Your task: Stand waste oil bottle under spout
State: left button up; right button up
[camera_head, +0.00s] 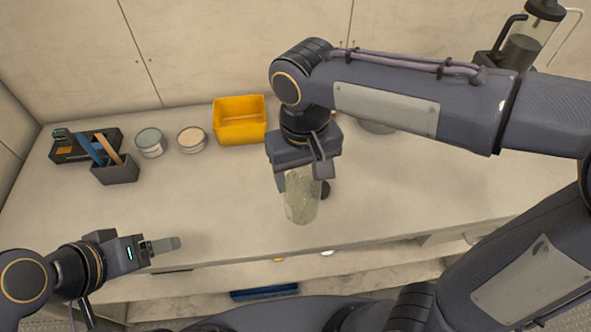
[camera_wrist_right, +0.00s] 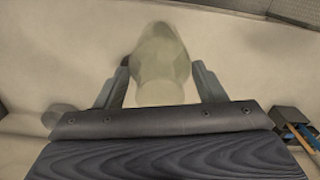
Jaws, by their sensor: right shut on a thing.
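The waste oil bottle (camera_head: 302,198), a translucent grey-green container, is at the middle of the counter near its front edge. My right gripper (camera_head: 303,168) is shut on its upper part from above. In the right wrist view the bottle (camera_wrist_right: 160,65) sits between the two fingers (camera_wrist_right: 160,88). I cannot tell whether its base touches the counter. My left gripper (camera_head: 163,245) is low at the left front, apart from the bottle, and I cannot tell its jaw state. A dark fixture with a clear cylinder (camera_head: 530,35) stands at the back right; no spout shows clearly.
A yellow bin (camera_head: 240,120), two round tins (camera_head: 150,142) (camera_head: 191,139), a dark tray (camera_head: 75,147) and a tool holder (camera_head: 115,170) stand at the back left. A grey round thing (camera_head: 378,127) is partly hidden by my right arm. The counter's right front is clear.

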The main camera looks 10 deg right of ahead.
jog(key=w+f+p, duration=0.1)
jog(key=w+f, duration=0.6)
jog(key=f, duration=0.3)
jog(key=shift+w+d, duration=0.2)
jog(key=shift+d, duration=0.05)
jog(key=shift+f, duration=0.2)
jog(key=o, duration=1.2)
jog(key=shift+o, duration=0.2)
